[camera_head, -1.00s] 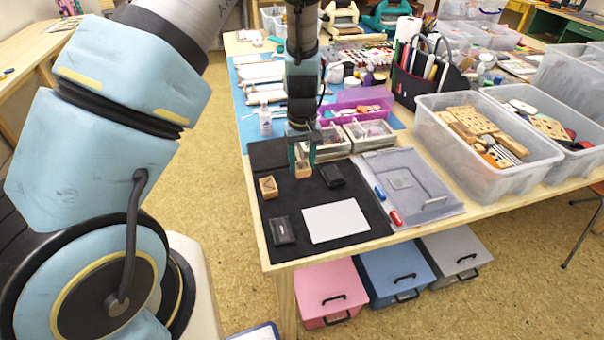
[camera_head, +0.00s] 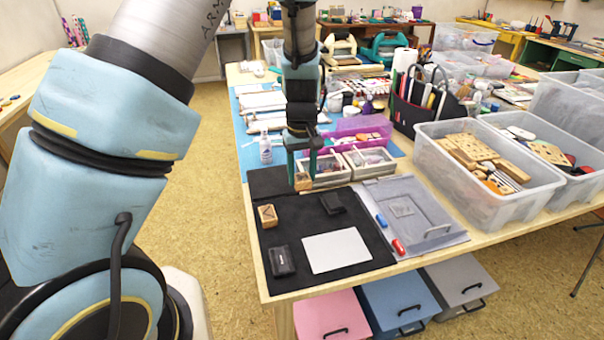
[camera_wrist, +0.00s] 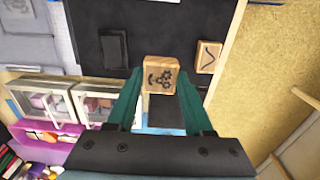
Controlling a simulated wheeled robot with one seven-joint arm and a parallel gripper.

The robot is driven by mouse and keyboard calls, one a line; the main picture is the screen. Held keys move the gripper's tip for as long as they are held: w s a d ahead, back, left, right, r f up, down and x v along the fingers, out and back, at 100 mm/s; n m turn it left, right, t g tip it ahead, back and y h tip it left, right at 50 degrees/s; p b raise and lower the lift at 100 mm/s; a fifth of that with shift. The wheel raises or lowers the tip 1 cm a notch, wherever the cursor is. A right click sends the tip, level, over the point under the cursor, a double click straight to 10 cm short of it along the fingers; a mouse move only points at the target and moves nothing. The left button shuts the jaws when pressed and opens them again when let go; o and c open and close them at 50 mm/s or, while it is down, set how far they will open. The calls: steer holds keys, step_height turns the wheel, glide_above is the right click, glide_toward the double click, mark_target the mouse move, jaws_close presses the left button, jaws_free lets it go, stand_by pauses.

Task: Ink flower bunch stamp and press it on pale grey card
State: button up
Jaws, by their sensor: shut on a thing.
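My gripper (camera_head: 303,172) is shut on a wooden block stamp (camera_head: 302,181) over the back part of the black mat. The wrist view shows this flower bunch stamp (camera_wrist: 161,74) between the two green fingers (camera_wrist: 160,98), with a dark flower picture on its visible face. The pale grey card (camera_head: 337,250) lies flat on the front of the mat. A black inkpad (camera_head: 333,203) lies right of the gripper, and another black inkpad (camera_head: 281,260) lies left of the card. Both look closed.
A second wooden stamp (camera_head: 267,215) with a line mark stands at the mat's left edge. Divided boxes (camera_head: 368,162) stand close behind. The mat's middle is clear.

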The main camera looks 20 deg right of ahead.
steer(key=shift+c, duration=1)
steer(key=shift+d+r, duration=0.1)
steer(key=shift+d, duration=0.2)
steer(key=d+f+p, duration=0.1)
steer(key=d+p, duration=0.3)
steer(key=d, duration=0.4)
steer(key=shift+n, duration=0.3)
steer(key=shift+s+d+f+b, duration=0.1)
steer(key=shift+d+f+b, duration=0.05)
steer(key=shift+f+b, duration=1.2)
steer(key=shift+s+d+f+b, duration=0.15)
steer(key=shift+f+b, duration=0.65)
steer(key=shift+f, duration=0.95)
steer(key=shift+f, duration=0.6)
steer(key=shift+r, duration=0.25)
steer(key=shift+w+r, duration=0.1)
steer(key=shift+r, duration=0.3)
steer(key=shift+r+p, duration=0.1)
steer(key=shift+p, duration=0.2)
